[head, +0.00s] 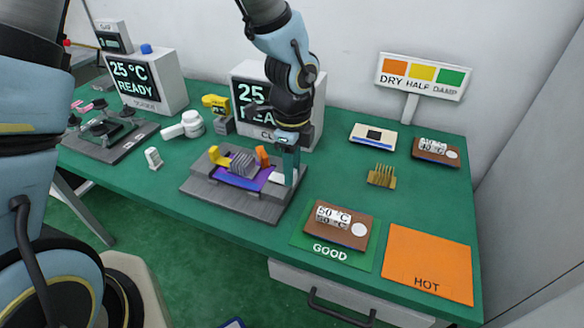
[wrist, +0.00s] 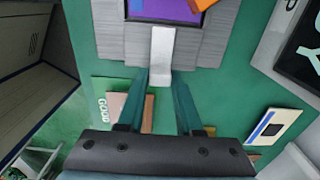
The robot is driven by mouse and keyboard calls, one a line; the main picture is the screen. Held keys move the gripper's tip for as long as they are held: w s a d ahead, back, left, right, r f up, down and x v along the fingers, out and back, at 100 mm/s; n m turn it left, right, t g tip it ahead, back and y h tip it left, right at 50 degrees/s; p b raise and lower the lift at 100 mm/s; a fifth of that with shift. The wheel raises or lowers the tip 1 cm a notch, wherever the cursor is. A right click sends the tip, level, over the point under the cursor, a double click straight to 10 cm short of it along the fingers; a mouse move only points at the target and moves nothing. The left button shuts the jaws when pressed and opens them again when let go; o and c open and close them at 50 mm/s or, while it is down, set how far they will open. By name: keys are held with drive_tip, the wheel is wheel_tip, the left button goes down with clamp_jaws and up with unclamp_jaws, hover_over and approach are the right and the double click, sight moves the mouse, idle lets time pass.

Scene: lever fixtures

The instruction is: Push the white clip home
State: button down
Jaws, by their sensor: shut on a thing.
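The white clip (wrist: 161,50) is a pale upright piece at the near edge of the grey stepped fixture (wrist: 112,38) in the wrist view. My gripper (wrist: 160,80) has one finger on each side of the clip's near end and is shut on it. In the head view my gripper (head: 289,165) points down at the right end of the fixture (head: 215,192). The fixture bears a purple board (head: 243,181), a grey finned block (head: 243,164), a yellow lever (head: 217,156) and an orange lever (head: 262,157).
Behind the fixture stands a display box (head: 246,85). To the right are a GOOD mat (head: 310,243) with a brown block, an orange HOT mat (head: 430,263), a gold comb-like part (head: 382,176) and a pale square part (head: 373,136). Another fixture (head: 107,130) stands at left.

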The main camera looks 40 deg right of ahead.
sight(271, 176)
drive_tip(key=w+a, duration=0.1)
drive_tip(key=w, duration=0.1)
drive_tip(key=w+a+p, duration=0.1)
drive_tip(key=shift+w+a+r+p, duration=0.1)
drive_tip(key=shift+w+a+p, duration=0.1)
drive_tip(key=shift+w+p, duration=0.15)
drive_tip(key=shift+w+a, duration=0.2)
drive_tip(key=shift+w, duration=0.15)
drive_tip(key=c, duration=0.6)
unclamp_jaws()
drive_tip(key=shift+o, duration=0.2)
wheel_tip(271, 176, up, 11)
drive_tip(key=shift+f+b, duration=0.2)
drive_tip(key=shift+b, duration=0.15)
